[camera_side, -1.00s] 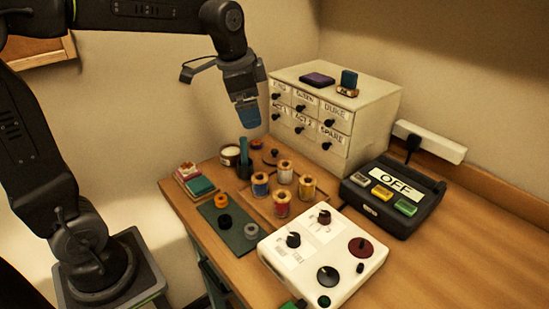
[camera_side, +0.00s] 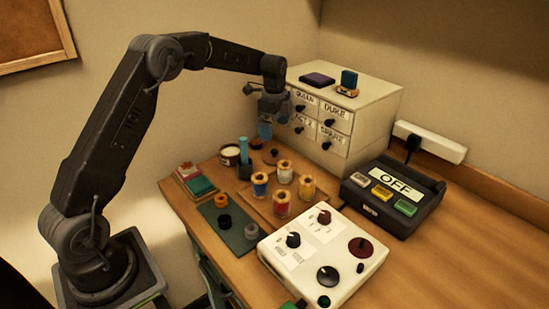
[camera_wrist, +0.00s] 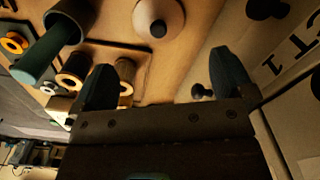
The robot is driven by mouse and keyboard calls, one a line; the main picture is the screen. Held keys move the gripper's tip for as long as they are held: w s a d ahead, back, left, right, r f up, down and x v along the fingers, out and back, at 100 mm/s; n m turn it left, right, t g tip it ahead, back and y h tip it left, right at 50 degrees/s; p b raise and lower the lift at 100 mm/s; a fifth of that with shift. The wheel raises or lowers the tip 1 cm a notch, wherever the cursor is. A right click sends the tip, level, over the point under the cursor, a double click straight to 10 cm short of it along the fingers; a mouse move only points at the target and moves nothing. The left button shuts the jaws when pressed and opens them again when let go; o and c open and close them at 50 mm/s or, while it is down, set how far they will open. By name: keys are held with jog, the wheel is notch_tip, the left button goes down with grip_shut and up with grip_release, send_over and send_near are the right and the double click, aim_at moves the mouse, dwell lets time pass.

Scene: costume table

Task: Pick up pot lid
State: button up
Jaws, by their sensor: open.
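The pot lid (camera_side: 271,157) is a small round brown disc with a dark knob. It lies on the table in front of the drawer cabinet. In the wrist view the lid (camera_wrist: 172,12) is at the top middle, partly cut off by the frame edge. My gripper (camera_side: 265,133) hangs fingers down above the lid, apart from it, close to the cabinet front. In the wrist view the two dark fingers of my gripper (camera_wrist: 165,72) are spread with nothing between them. A dark jar with pale contents (camera_side: 230,151) stands left of the lid.
The drawer cabinet (camera_side: 362,119) stands close on the right, with protruding knobs. A teal stick in a dark holder (camera_side: 244,154) and several thread spools (camera_side: 284,172) on a board are near the lid. A white control box (camera_side: 322,254) is in front.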

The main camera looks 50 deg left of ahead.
aim_at(275, 150)
notch_tip(275, 150, down, 10)
jog(key=shift+d+r, duration=0.1)
jog(key=shift+r, duration=0.15)
jog(key=shift+c, duration=0.5)
jog(key=c, duration=0.7)
